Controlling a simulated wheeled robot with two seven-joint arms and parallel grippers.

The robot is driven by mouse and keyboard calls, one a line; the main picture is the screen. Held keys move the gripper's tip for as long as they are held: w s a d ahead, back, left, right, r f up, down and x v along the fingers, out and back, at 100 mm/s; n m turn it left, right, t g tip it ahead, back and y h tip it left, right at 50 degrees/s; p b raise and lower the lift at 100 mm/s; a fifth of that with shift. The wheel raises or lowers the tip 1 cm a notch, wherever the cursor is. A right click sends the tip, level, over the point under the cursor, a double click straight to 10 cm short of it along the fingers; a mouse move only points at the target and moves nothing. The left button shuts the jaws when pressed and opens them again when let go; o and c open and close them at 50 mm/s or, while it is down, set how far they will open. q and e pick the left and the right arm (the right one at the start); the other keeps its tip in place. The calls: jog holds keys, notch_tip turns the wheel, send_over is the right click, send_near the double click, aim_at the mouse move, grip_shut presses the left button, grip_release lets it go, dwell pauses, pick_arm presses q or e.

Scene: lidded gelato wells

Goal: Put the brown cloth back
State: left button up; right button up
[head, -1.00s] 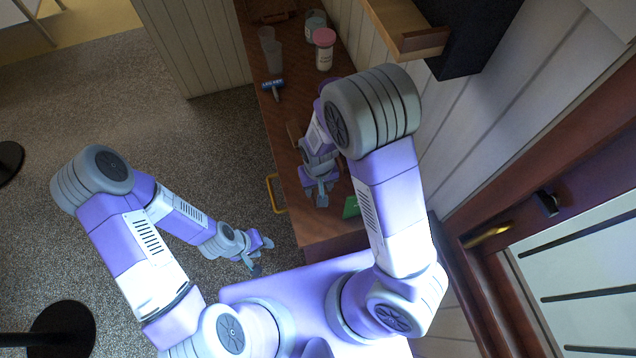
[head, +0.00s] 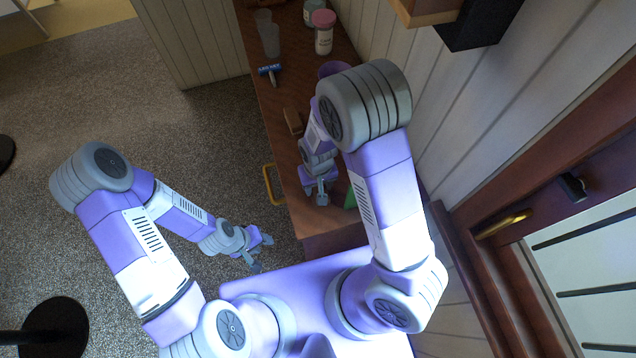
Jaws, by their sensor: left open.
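A small brown block-like item (head: 293,121), possibly the folded brown cloth, lies on the wooden counter (head: 284,96), just left of my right forearm. I cannot make out its fabric. My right gripper (head: 316,190) is low over the near end of the counter, nearer to me than the brown item and apart from it. Its fingers are small and partly hidden, and I see nothing clearly held. My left gripper (head: 262,254) is open and empty, over the floor left of the counter.
A blue-headed tool (head: 270,71), clear cups (head: 270,40), a pink-lidded jar (head: 323,32) and a purple cup (head: 334,69) stand or lie farther along the counter. A green item (head: 350,200) sits near my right arm. A yellow handle (head: 270,184) sticks out left. Open floor lies left.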

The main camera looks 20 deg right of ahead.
aim_at(317, 188)
jog(key=shift+f+b, duration=0.4)
jog(key=shift+f, duration=0.2)
dwell(0.5)
jog(key=o, duration=1)
jog(key=shift+c, duration=0.2)
jog(key=o, duration=0.6)
jog(key=shift+r, duration=0.15)
notch_tip(317, 188, up, 8)
jog(key=p, duration=0.7)
jog(key=shift+a+f, duration=0.1)
jog(key=shift+f, duration=0.1)
